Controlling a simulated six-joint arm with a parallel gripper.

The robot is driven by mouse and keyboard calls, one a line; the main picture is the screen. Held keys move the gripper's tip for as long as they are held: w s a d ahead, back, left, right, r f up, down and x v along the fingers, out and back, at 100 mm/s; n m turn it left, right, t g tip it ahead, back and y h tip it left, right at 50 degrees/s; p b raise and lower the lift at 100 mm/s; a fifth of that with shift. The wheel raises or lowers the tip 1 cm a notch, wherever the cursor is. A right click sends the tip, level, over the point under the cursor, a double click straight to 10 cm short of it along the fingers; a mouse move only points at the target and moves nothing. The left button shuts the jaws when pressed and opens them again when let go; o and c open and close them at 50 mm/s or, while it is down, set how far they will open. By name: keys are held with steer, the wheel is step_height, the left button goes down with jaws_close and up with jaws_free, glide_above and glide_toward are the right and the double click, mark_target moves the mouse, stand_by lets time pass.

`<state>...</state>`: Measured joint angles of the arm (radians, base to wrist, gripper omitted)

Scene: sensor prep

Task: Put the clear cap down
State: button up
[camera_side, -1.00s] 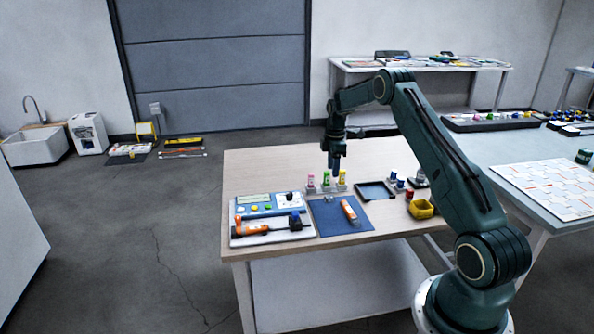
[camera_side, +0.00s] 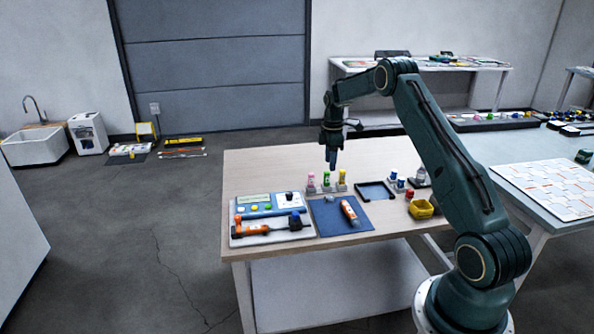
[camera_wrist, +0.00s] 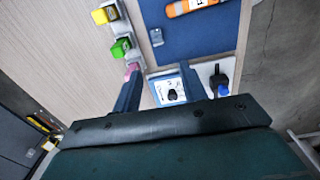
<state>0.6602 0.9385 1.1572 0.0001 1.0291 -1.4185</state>
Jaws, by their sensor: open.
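A small clear-grey piece, which looks like the clear cap (camera_side: 329,199), lies on the blue mat (camera_side: 328,222) near its back edge. It also shows on the mat in the wrist view (camera_wrist: 156,37). An orange and white tube (camera_side: 349,212) lies on the mat to its right. My gripper (camera_side: 332,163) is above the table, behind the row of small bottles, apart from the cap. In the wrist view its two fingers (camera_wrist: 160,88) are spread with nothing held between them.
Pink, green and yellow-topped bottles (camera_side: 326,181) stand in a holder behind the mat. A panel with coloured buttons (camera_side: 262,207) and an orange tool (camera_side: 270,228) sit left. The table's back left is clear.

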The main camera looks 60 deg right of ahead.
steer(key=s+a+r+m+t, duration=0.15)
steer(key=s+a+r, duration=0.25)
steer(key=a+r, duration=0.75)
steer(key=s+a+r+m+t, duration=0.1)
steer(key=s+a+r+m, duration=0.25)
steer(key=a+r, duration=0.8)
steer(key=s+a+m+t, duration=0.1)
steer(key=s+a, duration=0.6)
steer(key=s, duration=0.4)
steer(key=s+a+m+t, duration=0.2)
steer(key=s+a, duration=0.5)
steer(key=s, duration=0.4)
steer(key=shift+s+f+m, duration=0.15)
steer(key=shift+f+m, duration=0.15)
steer(key=shift+f, duration=0.05)
